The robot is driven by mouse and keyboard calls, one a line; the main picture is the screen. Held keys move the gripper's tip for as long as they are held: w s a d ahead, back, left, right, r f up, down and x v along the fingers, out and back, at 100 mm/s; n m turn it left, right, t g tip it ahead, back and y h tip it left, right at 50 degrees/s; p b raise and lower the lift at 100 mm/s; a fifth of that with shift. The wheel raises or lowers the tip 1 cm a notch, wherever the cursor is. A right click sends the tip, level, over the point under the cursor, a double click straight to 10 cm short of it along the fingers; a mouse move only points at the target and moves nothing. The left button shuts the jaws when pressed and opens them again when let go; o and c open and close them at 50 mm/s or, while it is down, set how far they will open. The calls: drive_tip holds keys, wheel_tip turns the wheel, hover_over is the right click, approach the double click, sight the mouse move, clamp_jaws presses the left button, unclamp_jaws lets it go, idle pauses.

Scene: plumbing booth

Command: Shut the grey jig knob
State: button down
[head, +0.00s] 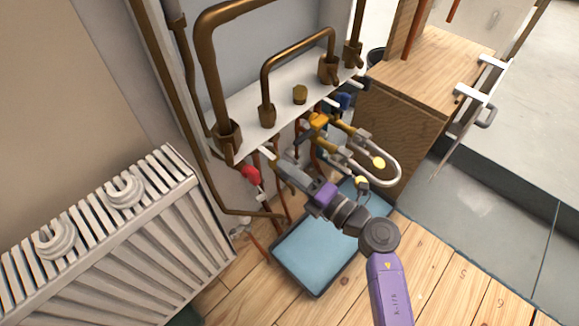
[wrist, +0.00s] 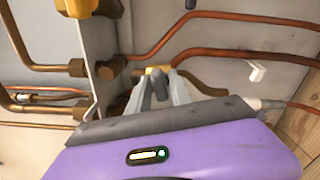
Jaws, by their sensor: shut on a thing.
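In the wrist view a dark grey knob (wrist: 158,88), which I take for the grey jig knob, stands between the two light grey fingers of my gripper (wrist: 158,80). The fingers are closed on its sides. A brass fitting and pipe lie just beyond the fingertips. In the head view my gripper (head: 281,166) reaches in under the white shelf, among the pipes. There the knob is hidden or too small to make out, and I cannot tell how far it is turned.
A red knob (head: 250,173) is left of my gripper; an orange knob (head: 318,120) and a blue one (head: 343,100) are to the right. A looped pipe (head: 392,172) stands close to my arm. A radiator (head: 165,235) is at left. A blue tray (head: 305,255) lies below.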

drive_tip(key=m+p, duration=0.1)
drive_tip(key=p, duration=0.2)
drive_tip(key=shift+r+m, duration=0.25)
drive_tip(key=shift+m, duration=0.15)
drive_tip(key=shift+f+m+p, duration=0.25)
drive_tip(key=shift+m+p, duration=0.45)
drive_tip(key=shift+p, duration=0.2)
drive_tip(key=c, duration=1.4)
unclamp_jaws()
drive_tip(key=shift+p+v, duration=1.2)
drive_tip(key=shift+v, duration=2.7)
